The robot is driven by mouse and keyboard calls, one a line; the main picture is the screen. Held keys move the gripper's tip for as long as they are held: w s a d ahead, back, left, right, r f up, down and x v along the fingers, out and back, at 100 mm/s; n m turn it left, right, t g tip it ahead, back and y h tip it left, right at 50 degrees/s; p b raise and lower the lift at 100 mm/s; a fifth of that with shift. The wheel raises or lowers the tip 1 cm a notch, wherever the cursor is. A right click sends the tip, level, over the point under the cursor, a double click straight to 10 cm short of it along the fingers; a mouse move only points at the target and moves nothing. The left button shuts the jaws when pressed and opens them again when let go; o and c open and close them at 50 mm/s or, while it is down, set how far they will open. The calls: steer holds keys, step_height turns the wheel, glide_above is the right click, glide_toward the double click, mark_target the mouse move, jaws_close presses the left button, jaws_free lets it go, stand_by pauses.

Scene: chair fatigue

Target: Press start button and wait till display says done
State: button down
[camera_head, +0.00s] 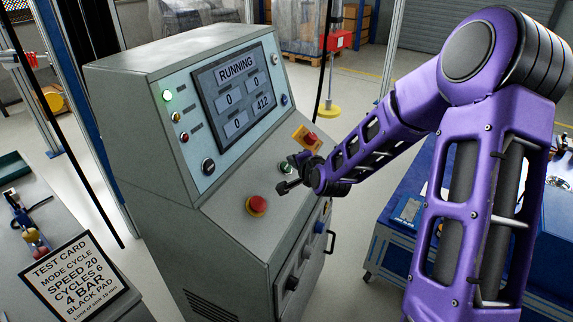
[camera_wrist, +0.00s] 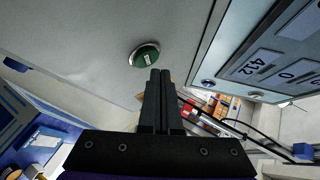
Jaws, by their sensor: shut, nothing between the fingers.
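The grey test console has a display (camera_head: 237,91) that reads RUNNING, with values 0, 0, 0 and 412. The display also shows partly, tilted, in the wrist view (camera_wrist: 285,68). The green start button (camera_wrist: 144,54), with a white mark, is on the console's sloped panel; in the head view it shows partly beside my gripper (camera_head: 286,168). My gripper (camera_head: 281,188) is shut and empty. In the wrist view its fingertips (camera_wrist: 160,73) are just beside the button, not covering it. I cannot tell whether they touch the panel.
A red button (camera_head: 257,205) sits on the panel, and another red control on a yellow plate (camera_head: 309,138) is behind my gripper. A test card (camera_head: 73,279) stands on the left bench. A blue cabinet (camera_head: 395,240) is at right.

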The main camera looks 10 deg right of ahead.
steer(key=r+p, duration=0.1)
steer(key=s+d+r+p, duration=0.1)
steer(key=p, duration=0.1)
steer(key=d+r+p, duration=0.1)
steer(key=r, duration=0.1)
steer(key=shift+s+d, duration=0.15)
steer(key=shift+s, duration=0.1)
stand_by(0.8)
